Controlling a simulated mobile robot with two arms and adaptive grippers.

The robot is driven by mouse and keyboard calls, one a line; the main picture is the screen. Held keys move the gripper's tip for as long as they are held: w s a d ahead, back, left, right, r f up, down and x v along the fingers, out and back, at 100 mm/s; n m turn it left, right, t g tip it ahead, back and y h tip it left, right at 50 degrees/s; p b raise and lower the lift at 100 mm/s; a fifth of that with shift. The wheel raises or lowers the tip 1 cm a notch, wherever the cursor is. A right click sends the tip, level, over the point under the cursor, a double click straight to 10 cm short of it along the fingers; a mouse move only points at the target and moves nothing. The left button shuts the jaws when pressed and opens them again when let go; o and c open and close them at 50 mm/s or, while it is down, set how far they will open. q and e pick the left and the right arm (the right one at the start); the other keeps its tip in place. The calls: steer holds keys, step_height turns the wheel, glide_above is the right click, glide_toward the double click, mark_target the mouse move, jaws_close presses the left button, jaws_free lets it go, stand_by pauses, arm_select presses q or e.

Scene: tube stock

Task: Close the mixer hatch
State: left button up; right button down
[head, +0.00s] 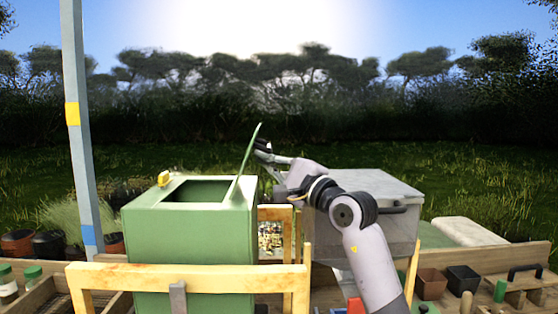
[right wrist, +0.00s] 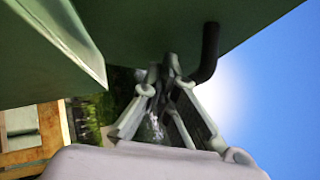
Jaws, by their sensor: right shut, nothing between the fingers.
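The green mixer box (head: 190,235) stands left of centre in the head view, its dark top opening (head: 196,190) uncovered. Its green hatch (head: 245,165) stands open at the opening's right edge, steeply up and leaning a little right. My right gripper (head: 262,150) is shut and empty at the right, outer side of the hatch near its upper part. In the right wrist view the fingertips (right wrist: 170,68) are close against the hatch's green face (right wrist: 150,25), beside a black handle (right wrist: 209,52); I cannot tell whether they touch. My left gripper is out of view.
A yellow piece (head: 163,178) sits on the box's left top rim. A wooden frame (head: 190,278) crosses in front of the box. A grey lidded chest (head: 375,190) stands behind my right arm. A grey post (head: 82,130) rises at left. Pots (head: 463,279) stand at right.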

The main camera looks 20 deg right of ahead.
steer(key=shift+w+a, duration=0.1)
steer(key=shift+w, duration=0.1)
steer(key=shift+r, duration=0.1)
steer(key=shift+r, duration=0.1)
steer(key=shift+a+r+n+p, duration=0.1)
steer(key=shift+a+n+p, duration=0.1)
steer(key=shift+n+p, duration=0.15)
